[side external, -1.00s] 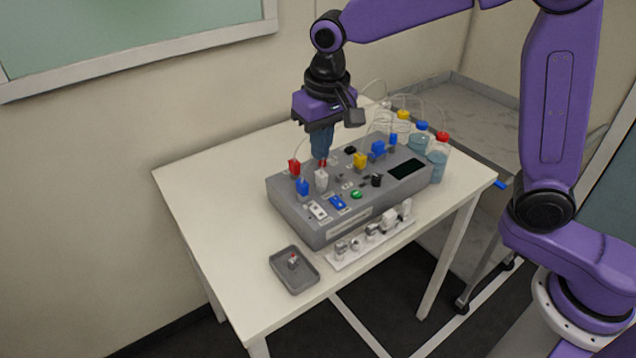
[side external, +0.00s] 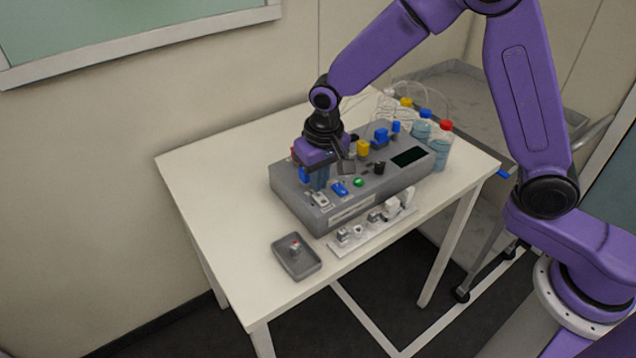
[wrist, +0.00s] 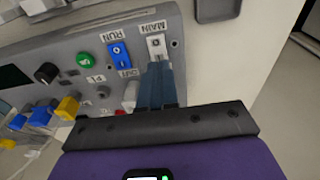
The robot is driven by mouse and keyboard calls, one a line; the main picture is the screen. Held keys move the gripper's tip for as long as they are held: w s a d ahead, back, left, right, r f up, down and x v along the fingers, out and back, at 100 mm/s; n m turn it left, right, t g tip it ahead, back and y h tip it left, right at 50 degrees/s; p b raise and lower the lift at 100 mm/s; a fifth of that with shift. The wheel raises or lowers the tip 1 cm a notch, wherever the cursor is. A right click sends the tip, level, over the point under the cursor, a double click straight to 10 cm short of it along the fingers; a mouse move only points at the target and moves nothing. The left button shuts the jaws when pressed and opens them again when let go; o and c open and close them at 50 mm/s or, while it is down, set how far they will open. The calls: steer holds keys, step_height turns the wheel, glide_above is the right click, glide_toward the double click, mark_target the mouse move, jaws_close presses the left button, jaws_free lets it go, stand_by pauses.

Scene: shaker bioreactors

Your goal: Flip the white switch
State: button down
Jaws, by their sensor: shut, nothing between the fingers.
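The white switch (wrist: 157,46) is a small white rocker marked MAIN on the grey control box (wrist: 85,38). In the side external view the white switch (side external: 319,199) is near the box's front left corner. My gripper (wrist: 157,68) is shut and empty, its blue fingertips right at the lower edge of the white switch in the wrist view. I cannot tell whether they touch it. In the side external view my gripper (side external: 319,186) points down over the box, just behind the switch.
A blue RUN switch (wrist: 119,54) and a green button (wrist: 84,59) sit beside the white switch. A grey tray (side external: 297,257) and a white strip with several fittings (side external: 372,226) lie in front of the box. Several bottles (side external: 440,150) stand at its right end.

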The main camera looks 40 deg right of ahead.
mark_target(321, 199)
steer(key=shift+w+f, duration=0.1)
steer(key=shift+f, duration=0.85)
steer(key=shift+w+f, duration=0.1)
steer(key=shift+f, duration=0.2)
steer(key=shift+d, duration=0.1)
